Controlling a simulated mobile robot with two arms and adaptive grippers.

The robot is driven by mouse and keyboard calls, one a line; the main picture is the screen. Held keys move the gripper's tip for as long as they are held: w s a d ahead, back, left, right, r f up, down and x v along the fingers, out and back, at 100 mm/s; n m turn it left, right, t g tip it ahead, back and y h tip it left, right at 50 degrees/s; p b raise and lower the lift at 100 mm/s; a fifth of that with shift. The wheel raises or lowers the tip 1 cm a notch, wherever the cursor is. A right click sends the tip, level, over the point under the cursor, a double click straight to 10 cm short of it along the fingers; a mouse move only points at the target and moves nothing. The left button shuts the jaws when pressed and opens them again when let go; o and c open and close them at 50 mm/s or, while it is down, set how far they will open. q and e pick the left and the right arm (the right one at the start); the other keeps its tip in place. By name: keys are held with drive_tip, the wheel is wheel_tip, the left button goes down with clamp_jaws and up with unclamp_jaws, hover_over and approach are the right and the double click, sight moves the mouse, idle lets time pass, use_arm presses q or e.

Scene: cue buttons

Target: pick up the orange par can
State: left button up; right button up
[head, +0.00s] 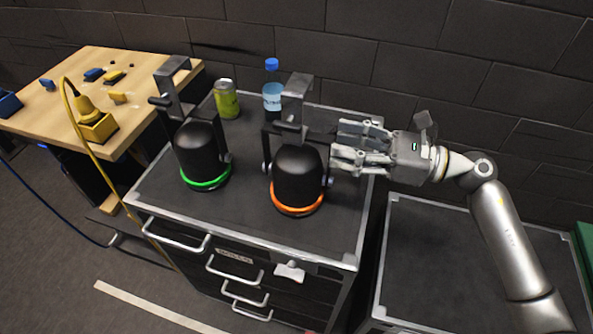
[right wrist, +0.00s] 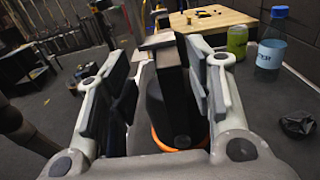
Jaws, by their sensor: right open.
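The orange par can (head: 298,178) is a black can with an orange ring round its base and a grey clamp on its yoke. It stands upright on the dark top of a drawer cabinet. My right gripper (head: 338,148) is open at its upper right side, fingers pointing left at the can's yoke. In the right wrist view the orange can (right wrist: 156,108) shows between the open fingers (right wrist: 160,75), partly hidden by them; I cannot tell whether they touch it. My left gripper is not in view.
A similar can with a green ring (head: 200,155) stands to the left. A green drink can (head: 226,100) and a blue-capped bottle (head: 272,92) stand behind. A wooden table (head: 140,72) with yellow and blue parts is at left. The cabinet's front right top is clear.

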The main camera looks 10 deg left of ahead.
sight(334, 140)
drive_tip(key=a+p, duration=0.1)
drive_tip(key=w+a, duration=0.1)
drive_tip(key=a+p, duration=0.1)
drive_tip(key=shift+w+a+p, duration=0.25)
drive_tip(key=shift+a+p, duration=0.1)
drive_tip(key=shift+w+a+f, duration=0.1)
drive_tip(key=shift+a+f, duration=0.1)
drive_tip(key=shift+a, duration=0.35)
clamp_jaws()
drive_tip(key=shift+w+d+r, duration=0.1)
drive_tip(key=shift+r, duration=0.15)
